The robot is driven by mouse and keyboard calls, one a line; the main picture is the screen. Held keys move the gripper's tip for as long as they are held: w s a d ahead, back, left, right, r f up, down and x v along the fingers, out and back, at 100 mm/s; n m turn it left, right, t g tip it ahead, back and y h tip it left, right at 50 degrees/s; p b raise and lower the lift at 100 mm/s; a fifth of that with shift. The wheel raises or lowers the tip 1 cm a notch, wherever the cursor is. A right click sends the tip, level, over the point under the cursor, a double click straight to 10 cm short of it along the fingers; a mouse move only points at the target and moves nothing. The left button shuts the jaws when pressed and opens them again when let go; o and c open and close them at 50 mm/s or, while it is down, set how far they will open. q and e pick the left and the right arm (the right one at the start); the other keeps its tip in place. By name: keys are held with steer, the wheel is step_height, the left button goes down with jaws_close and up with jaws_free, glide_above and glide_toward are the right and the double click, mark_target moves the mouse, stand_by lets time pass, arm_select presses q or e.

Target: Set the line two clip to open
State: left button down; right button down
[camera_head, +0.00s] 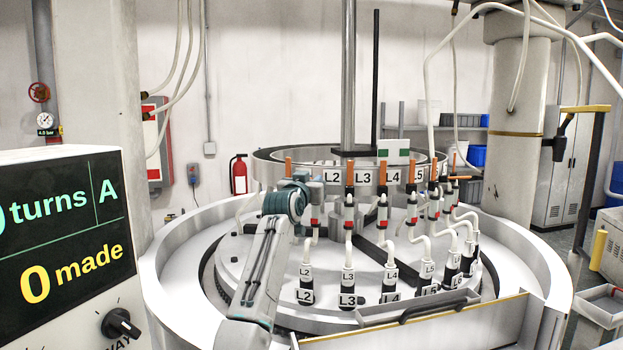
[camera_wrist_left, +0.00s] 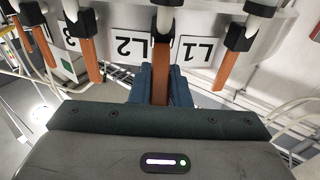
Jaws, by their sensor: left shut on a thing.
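The line two clip (camera_wrist_left: 162,24) has a black body on a white tube and an orange lever (camera_wrist_left: 160,72). In the left wrist view, which is upside down, it hangs between the L2 label (camera_wrist_left: 132,46) and the L1 label (camera_wrist_left: 196,52). My left gripper (camera_wrist_left: 160,88) is shut on the orange lever, its blue fingers on both sides. In the head view my left gripper (camera_head: 303,190) is at the front left of the ring of clips, beside the L2 plate (camera_head: 332,176). The lever's end is partly hidden by the fingers. My right gripper is out of view.
Neighbouring orange levers stand close on both sides, including the L1 lever (camera_wrist_left: 208,96) and the L3 lever (camera_head: 350,170). Labelled black-and-white bottles (camera_head: 347,288) with curved tubes stand below. A counter display (camera_head: 65,245) stands at the left, a metal tray (camera_head: 417,307) in front.

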arm_select(q)
steer(key=shift+w+d+r+g+y, duration=0.1)
steer(key=shift+w+r+g+y, duration=0.25)
steer(key=shift+g, duration=0.5)
steer(key=shift+w+r+g+y, duration=0.1)
steer(key=shift+r+g, duration=0.3)
steer(key=shift+g, duration=0.45)
steer(key=shift+r, duration=0.1)
steer(key=c, duration=1.4)
jaws_free()
steer(key=shift+o, duration=0.2)
